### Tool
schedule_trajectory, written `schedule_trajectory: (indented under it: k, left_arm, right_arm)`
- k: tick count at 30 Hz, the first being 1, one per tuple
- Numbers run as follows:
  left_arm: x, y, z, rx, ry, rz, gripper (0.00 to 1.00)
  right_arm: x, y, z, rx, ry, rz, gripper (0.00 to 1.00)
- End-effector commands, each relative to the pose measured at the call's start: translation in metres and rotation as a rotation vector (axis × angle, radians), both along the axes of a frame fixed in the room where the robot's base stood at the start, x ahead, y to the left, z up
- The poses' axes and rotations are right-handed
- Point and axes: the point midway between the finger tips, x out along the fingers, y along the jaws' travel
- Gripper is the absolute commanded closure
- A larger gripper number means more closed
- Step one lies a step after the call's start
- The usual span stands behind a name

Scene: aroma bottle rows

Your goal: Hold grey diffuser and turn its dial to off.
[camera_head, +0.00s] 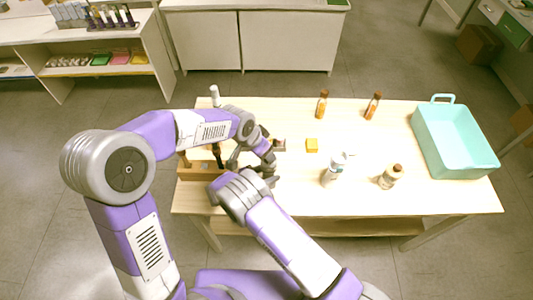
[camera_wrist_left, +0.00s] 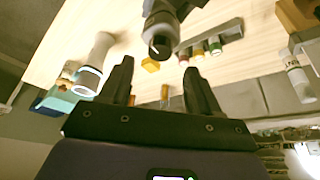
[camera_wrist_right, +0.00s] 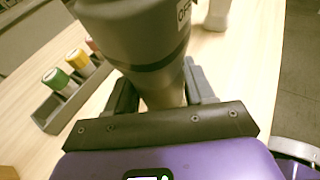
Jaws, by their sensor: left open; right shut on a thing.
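The grey diffuser (camera_wrist_right: 135,35) is shut in my right gripper (camera_wrist_right: 158,95), which grips its narrower end; part of an "OFF" mark shows at its upper right edge. In the left wrist view the diffuser (camera_wrist_left: 161,38) is just beyond the fingertips of my left gripper (camera_wrist_left: 157,70), its round end facing the camera. My left gripper is open, with nothing visible between its fingers. I cannot tell whether its fingers touch the diffuser or how the dial is set. In the head view both grippers are close together over the table's left part, and the arms mostly hide the diffuser.
A teal basket (camera_head: 455,175) stands at the table's right end. A wooden rack (camera_head: 200,172) is at left. The front right table is clear.

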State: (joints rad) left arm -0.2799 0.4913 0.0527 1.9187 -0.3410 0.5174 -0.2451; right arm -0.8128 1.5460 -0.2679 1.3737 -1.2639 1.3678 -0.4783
Motion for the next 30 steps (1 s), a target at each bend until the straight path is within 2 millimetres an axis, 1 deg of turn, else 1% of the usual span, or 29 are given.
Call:
schedule_trajectory:
  k: [1,3,6,9,15,24,25,30]
  left_arm:
    - [-0.003,0.003,0.012,-0.002,-0.005,0.001,0.38]
    - [-0.006,0.007,0.025,-0.002,-0.004,0.002,0.38]
    - [-0.011,0.012,0.041,-0.001,-0.002,0.0,0.38]
    - [-0.015,0.015,0.052,-0.001,-0.001,0.0,0.38]
    - [-0.018,0.018,0.06,0.0,0.001,-0.003,0.38]
    - [-0.018,0.017,0.059,0.0,0.001,-0.001,0.38]
    - [-0.018,0.017,0.059,0.0,0.001,-0.001,0.38]
    - [-0.018,0.017,0.059,0.0,0.001,-0.001,0.38]
  right_arm:
    - [0.0,0.0,0.0,0.0,0.0,0.0,0.83]
    - [0.0,0.0,0.0,-0.001,-0.001,0.0,0.83]
    - [0.0,0.0,0.0,-0.001,-0.001,0.0,0.83]
    - [0.0,0.0,0.0,-0.001,-0.001,0.0,0.83]
    - [0.0,0.0,0.0,-0.001,-0.001,0.0,0.83]
    - [0.0,0.0,0.0,-0.001,-0.001,0.0,0.83]
    - [0.0,0.0,0.0,-0.001,-0.001,0.0,0.44]
    - [0.0,0.0,0.0,0.0,0.0,0.0,0.18]
